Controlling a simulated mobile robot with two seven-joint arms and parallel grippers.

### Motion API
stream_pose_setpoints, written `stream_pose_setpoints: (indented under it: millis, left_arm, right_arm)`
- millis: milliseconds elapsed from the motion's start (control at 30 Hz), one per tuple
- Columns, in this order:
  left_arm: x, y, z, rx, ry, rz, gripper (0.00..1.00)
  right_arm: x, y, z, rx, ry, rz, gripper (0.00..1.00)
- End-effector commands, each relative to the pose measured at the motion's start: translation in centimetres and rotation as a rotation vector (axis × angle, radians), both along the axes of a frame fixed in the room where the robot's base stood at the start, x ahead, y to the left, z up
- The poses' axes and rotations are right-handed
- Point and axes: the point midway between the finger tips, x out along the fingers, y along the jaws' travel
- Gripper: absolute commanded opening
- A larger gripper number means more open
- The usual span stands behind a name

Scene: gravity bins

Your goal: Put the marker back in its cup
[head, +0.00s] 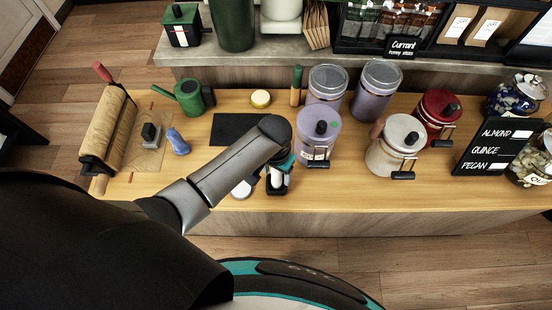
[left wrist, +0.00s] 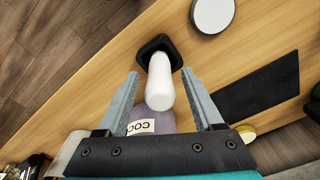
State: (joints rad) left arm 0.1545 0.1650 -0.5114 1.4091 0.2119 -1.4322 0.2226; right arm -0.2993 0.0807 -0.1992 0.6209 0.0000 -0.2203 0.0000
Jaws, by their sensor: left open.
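The marker shows as a white, rounded cylinder (left wrist: 160,85) in the left wrist view. Its far end sits in the mouth of a small square black cup (left wrist: 148,48), and its near end points toward my wrist. In the head view the cup (head: 278,188) stands near the counter's front edge, with the white marker (head: 277,176) in it, partly hidden by my gripper. My left gripper (left wrist: 160,74) is open, one finger on each side of the marker, with visible gaps. It comes down from above in the head view (head: 279,162). My right gripper is not in view.
A lavender canister (head: 318,140) stands close behind and right of the cup. A white disc (head: 241,190) lies left of it, and a black mat (head: 230,129) lies behind. A cream canister (head: 390,155) is farther right. Bare wood (head: 340,195) is free at front right.

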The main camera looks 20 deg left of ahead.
Motion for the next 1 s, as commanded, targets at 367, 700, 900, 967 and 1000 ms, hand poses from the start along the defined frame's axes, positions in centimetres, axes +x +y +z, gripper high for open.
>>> stream_pose_setpoints:
  millis: [367,700,900,967,1000]
  left_arm:
    - [-0.2,0.1,7.4,-0.001,-0.003,-0.001,0.68]
    - [-0.3,0.1,9.1,-0.001,0.0,0.0,0.68]
    - [-0.3,0.1,9.1,-0.001,0.0,0.0,0.68]
    - [-0.3,0.1,9.1,0.0,0.0,0.0,0.68]
    - [-0.3,0.1,9.1,0.0,0.0,0.0,0.68]
  right_arm:
    - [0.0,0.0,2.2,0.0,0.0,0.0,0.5]
    - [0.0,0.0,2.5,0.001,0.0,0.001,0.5]
    - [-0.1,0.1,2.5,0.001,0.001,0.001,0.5]
    - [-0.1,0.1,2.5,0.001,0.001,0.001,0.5]
    - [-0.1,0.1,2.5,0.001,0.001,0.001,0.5]
